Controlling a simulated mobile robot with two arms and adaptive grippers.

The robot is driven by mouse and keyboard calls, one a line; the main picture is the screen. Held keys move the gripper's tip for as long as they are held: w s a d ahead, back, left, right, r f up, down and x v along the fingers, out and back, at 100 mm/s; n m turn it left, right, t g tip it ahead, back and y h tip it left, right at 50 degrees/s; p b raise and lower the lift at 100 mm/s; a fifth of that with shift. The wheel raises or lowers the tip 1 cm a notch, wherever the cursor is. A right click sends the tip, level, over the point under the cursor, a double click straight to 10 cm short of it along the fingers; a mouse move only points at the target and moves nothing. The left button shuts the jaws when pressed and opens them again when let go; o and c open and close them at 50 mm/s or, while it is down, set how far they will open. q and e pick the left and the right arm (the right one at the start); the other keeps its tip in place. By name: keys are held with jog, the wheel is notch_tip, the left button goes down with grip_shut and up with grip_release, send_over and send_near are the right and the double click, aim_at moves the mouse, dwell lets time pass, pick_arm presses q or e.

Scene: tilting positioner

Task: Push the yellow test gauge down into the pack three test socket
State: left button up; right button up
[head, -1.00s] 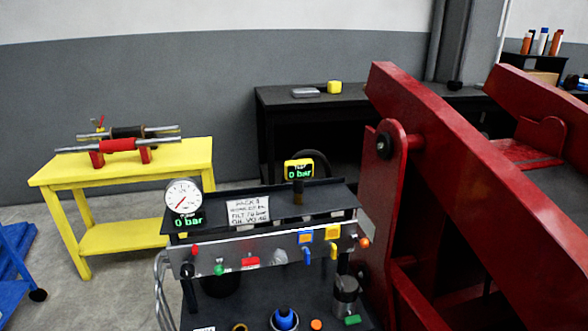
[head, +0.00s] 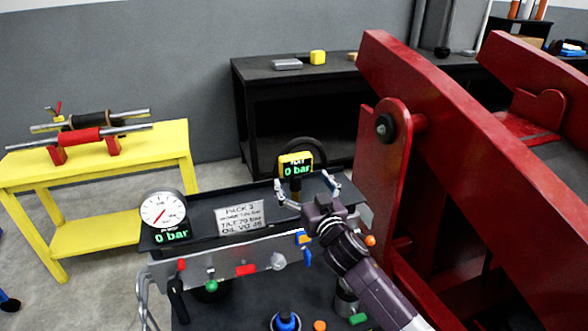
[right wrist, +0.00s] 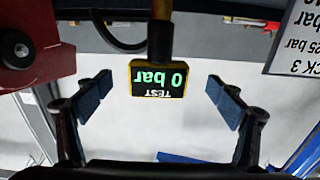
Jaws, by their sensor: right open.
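The yellow test gauge (head: 295,166) stands on the top shelf of the pack, its display reading "TEST 0 bar". Its lower stem reaches down toward the shelf; the socket itself is hidden. My right gripper (head: 305,190) is open just in front of the gauge, fingers spread to either side and not touching it. In the right wrist view the gauge (right wrist: 158,78) appears upside down, centred between the two open blue-padded fingertips. My left gripper is in neither view now.
A round dial gauge (head: 163,212) and a white PACK 3 sign (head: 240,217) stand left on the pack shelf (head: 205,207). Knobs and valves line the panel below. A large red tilting frame (head: 450,130) is close on the right. A yellow bench (head: 110,155) stands at left.

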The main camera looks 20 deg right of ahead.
aim_at(297, 170)
jog(key=w, duration=0.3)
jog(key=w+p, duration=0.1)
jog(key=w, duration=0.1)
jog(key=shift+r, duration=0.4)
jog(key=shift+w+f, duration=0.1)
jog(key=shift+w, duration=0.45)
jog(key=c, duration=1.5)
